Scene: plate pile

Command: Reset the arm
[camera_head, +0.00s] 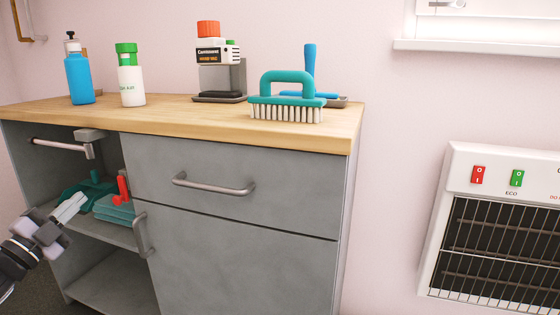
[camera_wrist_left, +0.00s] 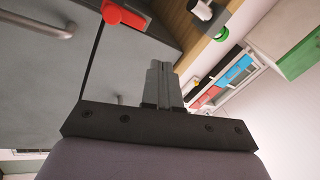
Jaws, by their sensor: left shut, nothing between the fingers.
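My left gripper (camera_head: 68,207) comes in from the left edge in the head view, in front of the cabinet's open shelf side. Its two fingers are together with nothing between them. In the left wrist view its shut fingers (camera_wrist_left: 160,84) point up the picture, with a red object (camera_wrist_left: 125,15) beyond them to the left. My right gripper is not in view.
The grey cabinet (camera_head: 240,245) has a wooden top (camera_head: 170,116) bearing a blue bottle (camera_head: 79,78), a white bottle (camera_head: 131,85), a teal brush (camera_head: 287,97) and a container. Teal items (camera_head: 115,208) lie on its open shelf. A heater (camera_head: 500,235) hangs at right.

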